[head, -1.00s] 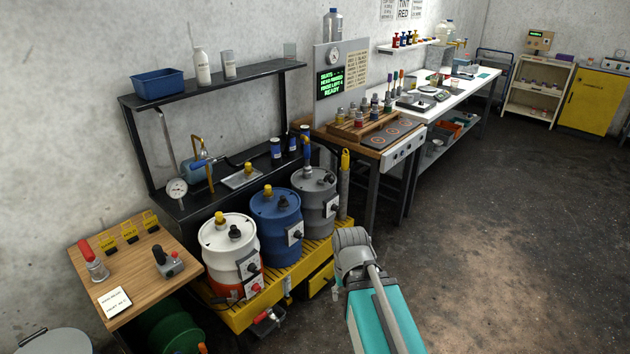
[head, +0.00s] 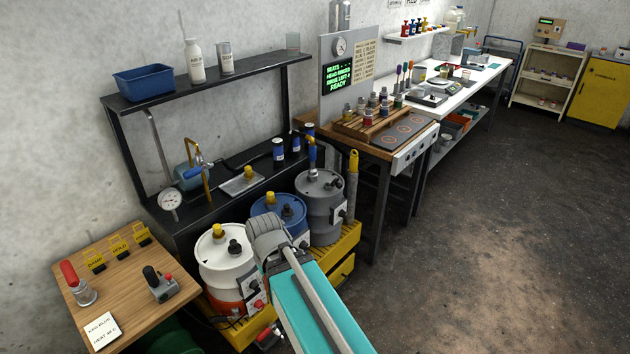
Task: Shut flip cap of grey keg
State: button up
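The grey keg (head: 322,218) stands upright at the right end of the row of kegs, on the yellow stand. A blue and brass fitting (head: 312,154) rises at the back of its top; I cannot tell whether this is the flip cap or whether the cap stands open. My arm reaches up from the bottom of the picture, and its grey joint is in front of the blue keg, to the left of the grey keg. My gripper's fingers do not show.
The blue keg (head: 283,208) is partly hidden by my arm; the white keg (head: 222,262) is left of it. The yellow stand (head: 347,243) is under them. A yellow-topped post (head: 352,180) rises right of the grey keg. The floor (head: 470,240) at right is clear.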

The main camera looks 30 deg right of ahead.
aim_at(339, 185)
jog(key=z, duration=0.25)
jog(key=i, duration=1.1)
jog(key=z, duration=0.85)
